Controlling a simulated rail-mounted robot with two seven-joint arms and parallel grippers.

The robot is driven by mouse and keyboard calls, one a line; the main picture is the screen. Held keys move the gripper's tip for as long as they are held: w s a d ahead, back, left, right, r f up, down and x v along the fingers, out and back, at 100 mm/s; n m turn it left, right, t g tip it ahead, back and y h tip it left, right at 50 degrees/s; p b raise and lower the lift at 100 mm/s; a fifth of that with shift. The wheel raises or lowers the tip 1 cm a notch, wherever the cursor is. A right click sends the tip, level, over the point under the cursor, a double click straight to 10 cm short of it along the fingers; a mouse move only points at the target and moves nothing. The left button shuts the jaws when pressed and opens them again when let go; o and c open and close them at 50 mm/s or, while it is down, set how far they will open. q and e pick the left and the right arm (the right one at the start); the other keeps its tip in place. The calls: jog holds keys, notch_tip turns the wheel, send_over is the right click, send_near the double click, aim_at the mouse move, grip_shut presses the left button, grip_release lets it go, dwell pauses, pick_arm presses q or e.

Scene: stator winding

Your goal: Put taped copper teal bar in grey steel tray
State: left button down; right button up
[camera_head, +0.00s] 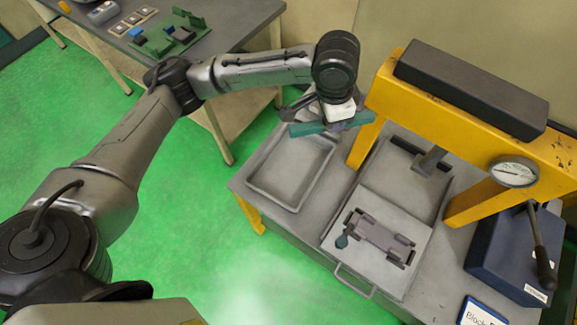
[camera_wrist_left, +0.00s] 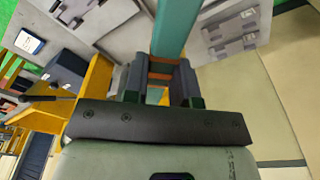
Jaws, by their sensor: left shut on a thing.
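The teal bar (camera_head: 305,129) is held in the air above the back end of the shallow grey steel tray (camera_head: 272,196), lying roughly level across the view. My left gripper (camera_head: 335,113) is shut on it. In the left wrist view the teal bar (camera_wrist_left: 172,32) passes between the fingers of my left gripper (camera_wrist_left: 160,82), with orange-brown copper bands at the grip. The tray looks empty where I can see it; the bar, gripper and wrist hide part of its back end. My right gripper is in neither view.
A yellow press (camera_head: 400,95) with a gauge (camera_head: 514,171) stands right of the tray. A sliding plate with a grey fixture (camera_head: 380,238) lies beside the tray. A dark blue box (camera_head: 505,255) is at the right. Another table (camera_head: 225,30) with small parts stands at the back left.

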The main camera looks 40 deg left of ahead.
pick_arm(q)
jog(key=w+f+m+g+b, duration=0.1)
jog(key=w+f+m+b, duration=0.25)
jog(key=f+m, duration=0.85)
jog(key=m+g+b, duration=0.2)
jog(key=m+b, duration=0.4)
jog(key=m, duration=1)
send_over(291, 168)
jog(key=shift+y, duration=0.3)
notch_tip(291, 168, down, 18)
jog(key=shift+w, duration=0.1)
jog(key=shift+f+b, duration=0.4)
jog(key=shift+f, duration=1.65)
jog(key=shift+f, duration=0.1)
jog(key=c, duration=0.9)
grip_release()
jog(key=shift+f, duration=0.1)
